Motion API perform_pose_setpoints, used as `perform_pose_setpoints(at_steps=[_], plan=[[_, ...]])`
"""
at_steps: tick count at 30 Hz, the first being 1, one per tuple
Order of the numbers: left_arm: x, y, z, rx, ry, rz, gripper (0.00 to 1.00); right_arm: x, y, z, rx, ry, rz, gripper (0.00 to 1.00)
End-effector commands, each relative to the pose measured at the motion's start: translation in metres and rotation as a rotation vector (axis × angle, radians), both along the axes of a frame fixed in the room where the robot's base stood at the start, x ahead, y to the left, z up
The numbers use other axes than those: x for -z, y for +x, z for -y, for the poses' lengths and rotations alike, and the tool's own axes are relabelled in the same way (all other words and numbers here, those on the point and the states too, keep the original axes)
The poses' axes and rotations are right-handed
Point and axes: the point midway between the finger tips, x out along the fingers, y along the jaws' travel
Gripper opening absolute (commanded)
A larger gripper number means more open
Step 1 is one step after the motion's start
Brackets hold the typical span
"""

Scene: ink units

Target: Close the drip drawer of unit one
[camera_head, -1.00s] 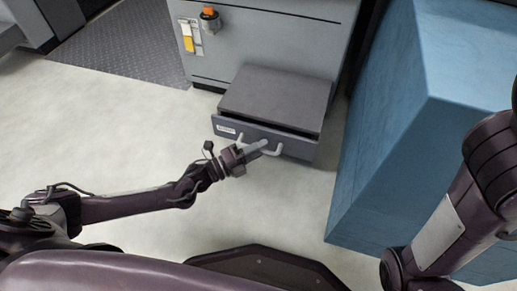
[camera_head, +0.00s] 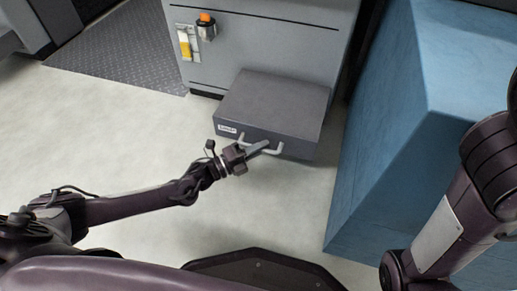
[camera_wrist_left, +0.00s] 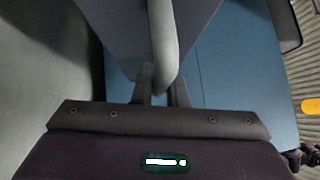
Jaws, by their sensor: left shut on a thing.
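The drip drawer (camera_head: 302,149) is the grey front with a small white label and a pale bar handle, low on the grey unit (camera_head: 265,48) in the head view. My left gripper (camera_head: 264,147) is at the handle (camera_head: 277,150). In the left wrist view my left gripper's fingers (camera_wrist_left: 161,88) are shut around the handle bar (camera_wrist_left: 163,40). My right gripper is out of the picture; only part of the right arm shows at the right edge.
A large blue block (camera_head: 385,130) stands close to the right of the drawer. An orange-capped container (camera_head: 206,26) and a yellow-marked holder (camera_head: 187,43) are on the unit's face. Pale floor (camera_head: 110,130) lies open to the left, with a dark textured plate (camera_head: 125,50) behind.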

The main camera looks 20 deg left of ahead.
Motion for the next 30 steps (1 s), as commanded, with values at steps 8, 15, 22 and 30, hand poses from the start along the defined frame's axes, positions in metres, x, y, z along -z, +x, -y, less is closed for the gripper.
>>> perform_pose_setpoints(at_steps=[8,15,22,30], plan=[[-0.001,0.004,-0.003,-0.013,0.003,0.002,0.34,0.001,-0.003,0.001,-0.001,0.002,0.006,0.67],[-0.001,0.003,-0.003,-0.010,0.003,0.001,0.34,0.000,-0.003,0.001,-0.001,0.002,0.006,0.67],[0.000,-0.016,-0.022,-0.011,0.003,-0.003,0.34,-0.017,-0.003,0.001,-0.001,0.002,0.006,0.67],[0.007,-0.043,-0.052,-0.011,0.004,-0.001,0.34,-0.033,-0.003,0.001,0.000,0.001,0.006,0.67]])
